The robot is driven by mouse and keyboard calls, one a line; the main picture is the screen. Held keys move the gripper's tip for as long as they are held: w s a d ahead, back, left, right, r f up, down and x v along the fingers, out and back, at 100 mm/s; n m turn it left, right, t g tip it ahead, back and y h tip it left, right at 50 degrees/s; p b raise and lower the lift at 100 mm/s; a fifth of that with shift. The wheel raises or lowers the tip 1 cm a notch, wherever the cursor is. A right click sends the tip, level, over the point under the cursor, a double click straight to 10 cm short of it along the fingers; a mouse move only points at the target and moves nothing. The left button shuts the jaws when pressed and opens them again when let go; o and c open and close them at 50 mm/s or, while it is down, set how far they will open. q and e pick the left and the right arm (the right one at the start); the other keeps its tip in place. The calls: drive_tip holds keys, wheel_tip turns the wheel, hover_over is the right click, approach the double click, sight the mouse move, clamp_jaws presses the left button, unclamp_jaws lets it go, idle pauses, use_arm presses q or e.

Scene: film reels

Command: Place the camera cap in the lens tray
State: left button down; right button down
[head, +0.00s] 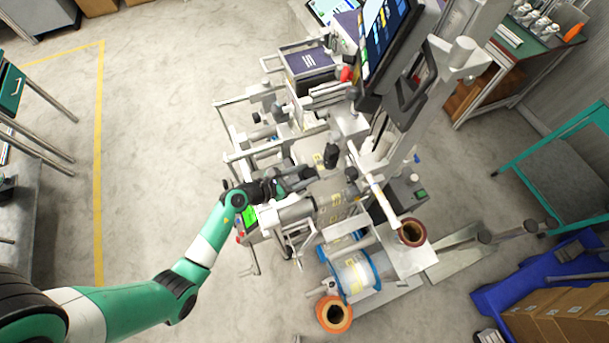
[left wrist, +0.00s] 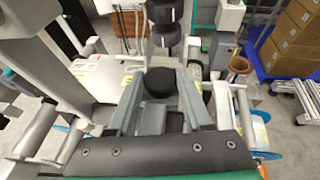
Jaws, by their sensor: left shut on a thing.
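My left gripper (head: 308,178) reaches from the left into the middle of the film machine in the head view. In the left wrist view its two grey fingers (left wrist: 160,98) are shut on a round black cap (left wrist: 160,83), which I take to be the camera cap. The cap is too small and covered to make out in the head view. A black lens-like cylinder (head: 331,155) stands just beyond the fingertips, and stacked black cylinders (left wrist: 165,42) show beyond the cap in the wrist view. I cannot pick out the lens tray with certainty. My right gripper is not in view.
The machine's metal rails and rollers crowd around the gripper. A blue-rimmed reel (head: 354,274) and an orange roll (head: 334,314) sit at its front. A monitor (head: 386,40) rises behind. A blue pallet (head: 494,296) with cardboard boxes (head: 560,318) stands right. Floor at left is clear.

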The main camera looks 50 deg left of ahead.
use_arm(q)
drive_tip(key=shift+f, duration=0.1)
drive_tip(key=shift+c, duration=1.6)
unclamp_jaws()
drive_tip(key=shift+r, duration=0.25)
drive_tip(key=shift+s+a+r, duration=0.1)
drive_tip(key=shift+s+r, duration=0.1)
drive_tip(key=shift+s, duration=0.1)
drive_tip(key=p+v, duration=0.2)
drive_tip(key=v, duration=0.9)
drive_tip(key=shift+s, duration=0.2)
